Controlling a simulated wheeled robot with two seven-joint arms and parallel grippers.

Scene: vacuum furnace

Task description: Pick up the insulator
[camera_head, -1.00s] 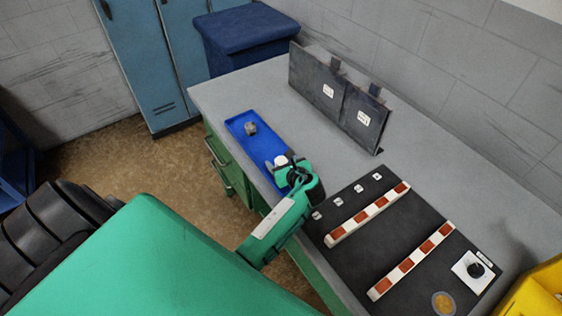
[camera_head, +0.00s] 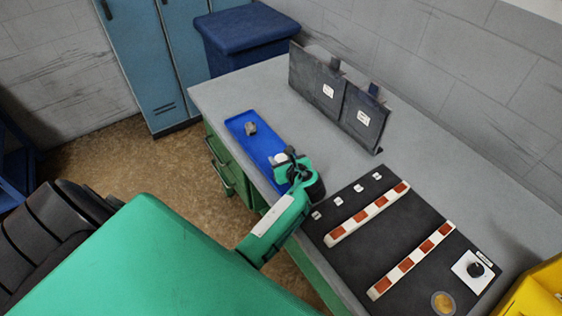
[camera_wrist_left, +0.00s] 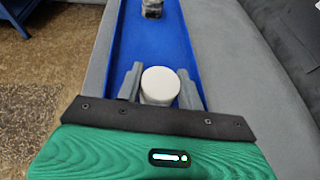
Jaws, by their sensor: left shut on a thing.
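The insulator is a white round piece (camera_wrist_left: 160,85) between the two grey fingers of my left gripper (camera_wrist_left: 161,88) in the left wrist view. The gripper is shut on it. In the head view the white insulator (camera_head: 280,158) shows at the tip of my left gripper (camera_head: 283,163), over the near end of the blue tray (camera_head: 240,123). I cannot tell whether it still touches the tray. My right gripper is not in view.
A small grey metal piece (camera_head: 250,128) lies in the tray's far part. A black board (camera_head: 385,240) with two red-and-white strips lies to the right. Two dark upright plates (camera_head: 340,97) stand behind on the grey table (camera_head: 225,92). A blue bin (camera_head: 245,40) stands beyond.

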